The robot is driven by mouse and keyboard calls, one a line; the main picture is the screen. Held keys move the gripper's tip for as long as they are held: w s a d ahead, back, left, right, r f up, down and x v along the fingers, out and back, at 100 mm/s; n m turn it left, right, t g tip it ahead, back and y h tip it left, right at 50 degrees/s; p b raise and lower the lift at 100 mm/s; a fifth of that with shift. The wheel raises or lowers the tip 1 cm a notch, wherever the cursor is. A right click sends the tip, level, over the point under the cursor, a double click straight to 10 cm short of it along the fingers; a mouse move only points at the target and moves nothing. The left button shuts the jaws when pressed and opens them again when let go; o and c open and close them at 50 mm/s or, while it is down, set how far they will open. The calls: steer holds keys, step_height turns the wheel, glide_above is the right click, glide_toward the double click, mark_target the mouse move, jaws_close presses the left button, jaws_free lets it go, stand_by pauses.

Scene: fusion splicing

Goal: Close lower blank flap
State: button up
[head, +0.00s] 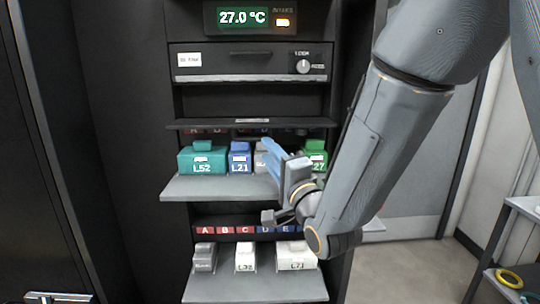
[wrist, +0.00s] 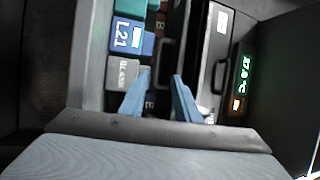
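A dark cabinet (head: 180,104) holds two shelf bays. A grey block next to L21 (head: 240,158) sits in the upper bay, partly hidden by my gripper (head: 268,146); its label in the wrist view reads BLANK (wrist: 121,73). A dark flap-like plate with a small pale label (head: 215,124) juts out above the upper bay. The lower bay holds a grey block (head: 204,257) whose label is unreadable. Which part is the lower blank flap I cannot tell for certain. My gripper's blue fingers (wrist: 161,82) are apart and empty, beside the upper blank block; contact cannot be told.
The upper shelf (head: 205,188) bears a teal L52 block (head: 202,161) and a green block (head: 315,157). The lower shelf (head: 255,290) bears pale blocks. A drawer (head: 240,68) and temperature display (head: 243,17) are above. My arm covers the bays' right side. Open floor lies right.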

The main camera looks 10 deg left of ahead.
steer(key=b+v, duration=0.1)
steer(key=v, duration=0.4)
steer(key=shift+s+d, duration=0.1)
steer(key=shift+s, duration=0.05)
steer(key=shift+p, duration=0.75)
steer(key=p, duration=0.2)
steer(key=shift+s+d+p, duration=0.15)
steer(key=shift+s+p, duration=0.1)
steer(key=shift+p, duration=0.05)
steer(key=p+v, duration=0.1)
steer(key=p, duration=0.3)
steer(key=shift+s+d+f+p, duration=0.15)
steer(key=shift+s+p, duration=0.1)
steer(key=shift+p, duration=0.1)
